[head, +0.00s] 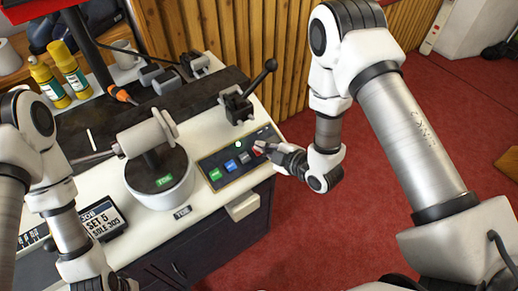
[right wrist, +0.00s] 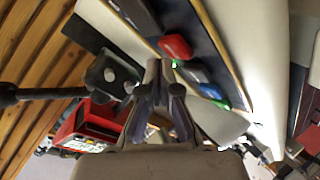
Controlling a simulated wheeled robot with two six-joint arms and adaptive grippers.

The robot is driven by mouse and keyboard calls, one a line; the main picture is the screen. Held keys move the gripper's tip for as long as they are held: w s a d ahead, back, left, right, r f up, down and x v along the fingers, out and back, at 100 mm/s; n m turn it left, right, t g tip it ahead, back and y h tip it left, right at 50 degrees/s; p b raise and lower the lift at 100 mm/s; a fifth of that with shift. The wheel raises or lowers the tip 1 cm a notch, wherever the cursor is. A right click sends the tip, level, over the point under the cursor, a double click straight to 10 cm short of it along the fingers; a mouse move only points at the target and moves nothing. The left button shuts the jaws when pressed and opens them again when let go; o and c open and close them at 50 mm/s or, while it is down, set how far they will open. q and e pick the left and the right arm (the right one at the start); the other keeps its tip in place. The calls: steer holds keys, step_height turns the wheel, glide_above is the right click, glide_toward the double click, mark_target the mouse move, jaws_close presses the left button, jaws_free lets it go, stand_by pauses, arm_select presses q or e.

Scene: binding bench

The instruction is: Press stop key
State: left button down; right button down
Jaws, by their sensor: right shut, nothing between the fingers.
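A dark key panel (head: 225,178) lies on the white bench top, with a row of coloured keys. The red key (head: 257,151) is at its right end; in the right wrist view the red key (right wrist: 176,47) shows clear, just beyond the fingertips. I cannot read its label. My right gripper (head: 262,147) is shut and empty, its tips at the red key in the head view. In the right wrist view the shut fingers (right wrist: 163,66) look apart from the key, but contact is hard to judge. My left arm is at the left; its fingers are not visible.
Beside the red key are a grey key (head: 244,158), a blue key (head: 230,166) and a green key (head: 215,174). A lit green lamp (head: 238,144) is behind them. A black lever (head: 262,76) rises behind the panel. A white pot (head: 162,185) stands left.

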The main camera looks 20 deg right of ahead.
steer(key=shift+w+a+f+b, duration=0.1)
steer(key=shift+w+f+b, duration=0.1)
steer(key=shift+f+b, duration=0.3)
stand_by(0.7)
stand_by(0.3)
steer(key=shift+s+r+p, duration=0.3)
steer(key=shift+r+p, duration=0.45)
steer(key=shift+s+r+p, duration=0.1)
steer(key=shift+r+p, duration=0.3)
steer(key=shift+r, duration=0.05)
steer(key=r+p, duration=0.1)
steer(key=s+r, duration=0.1)
steer(key=d+r+p, duration=0.1)
steer(key=shift+s+r+p, duration=0.3)
steer(key=shift+r+p, duration=0.05)
